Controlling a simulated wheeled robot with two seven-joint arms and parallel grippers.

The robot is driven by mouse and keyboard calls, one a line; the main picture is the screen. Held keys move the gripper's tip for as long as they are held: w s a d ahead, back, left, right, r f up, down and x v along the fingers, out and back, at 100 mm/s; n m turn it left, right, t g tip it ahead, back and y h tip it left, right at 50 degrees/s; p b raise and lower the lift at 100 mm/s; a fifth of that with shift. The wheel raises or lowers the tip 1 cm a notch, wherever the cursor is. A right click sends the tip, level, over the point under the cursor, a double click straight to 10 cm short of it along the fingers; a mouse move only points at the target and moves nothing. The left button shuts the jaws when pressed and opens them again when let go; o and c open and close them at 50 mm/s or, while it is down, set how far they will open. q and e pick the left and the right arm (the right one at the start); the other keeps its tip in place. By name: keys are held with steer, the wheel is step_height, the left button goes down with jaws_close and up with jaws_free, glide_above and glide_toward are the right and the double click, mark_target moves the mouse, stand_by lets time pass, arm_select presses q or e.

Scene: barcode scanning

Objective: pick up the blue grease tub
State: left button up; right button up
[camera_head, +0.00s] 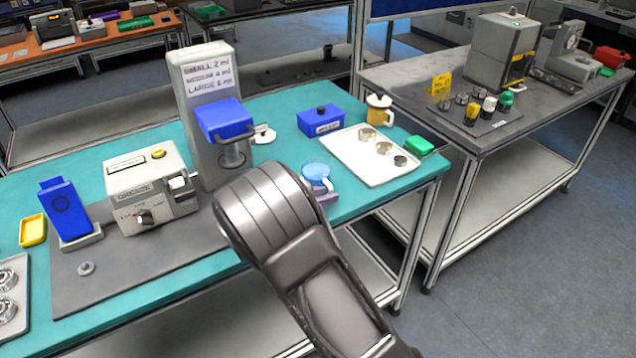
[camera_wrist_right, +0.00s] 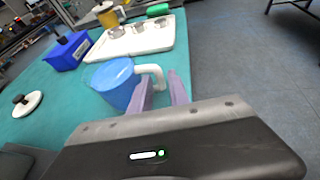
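The blue grease tub (camera_head: 317,172) is a round, light-blue tub standing near the front right of the teal table. In the right wrist view the tub (camera_wrist_right: 113,80) shows a white handle on its right side. My right gripper (camera_head: 325,190) is just at the tub, mostly hidden by its own arm in the head view. In the wrist view its two purple fingers (camera_wrist_right: 161,83) are apart, with the handle's end in or just behind the gap. I cannot tell whether they touch it. My left gripper is out of view.
A white tray (camera_head: 345,158) with metal cups lies beyond the tub. A blue labelled box (camera_head: 321,121), a yellow tub (camera_head: 378,112) and a black-knobbed white lid (camera_head: 264,135) are nearby. A tall dispenser (camera_head: 205,75) and grease machine (camera_head: 150,187) stand left.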

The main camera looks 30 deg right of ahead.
stand_by(0.3)
jaws_close()
stand_by(1.3)
